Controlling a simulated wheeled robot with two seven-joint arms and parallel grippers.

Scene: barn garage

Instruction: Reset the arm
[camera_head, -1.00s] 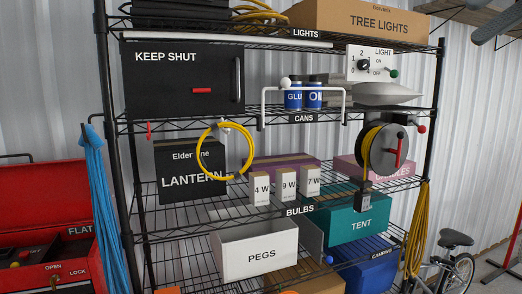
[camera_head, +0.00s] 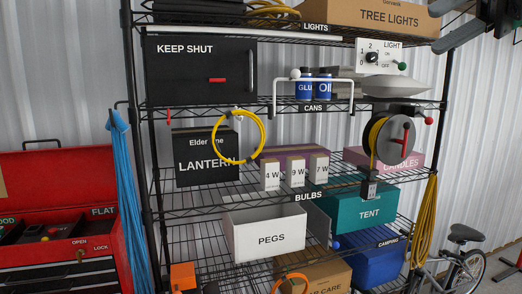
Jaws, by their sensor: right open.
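My right gripper (camera_head: 446,32) shows at the top right edge in the head view, dark grey and cut off by the frame. Its two fingers are apart, with nothing seen between them. It is in front of the right end of the shelf rack's top level, beside the tree lights box (camera_head: 375,14). My left gripper is not in view.
A black wire shelf rack (camera_head: 330,190) fills the middle, holding a black cabinet (camera_head: 200,75), lantern box (camera_head: 203,170), pegs bin (camera_head: 264,238) and cord reel (camera_head: 390,140). A red toolbox (camera_head: 60,170) stands left, a bicycle (camera_head: 462,265) right.

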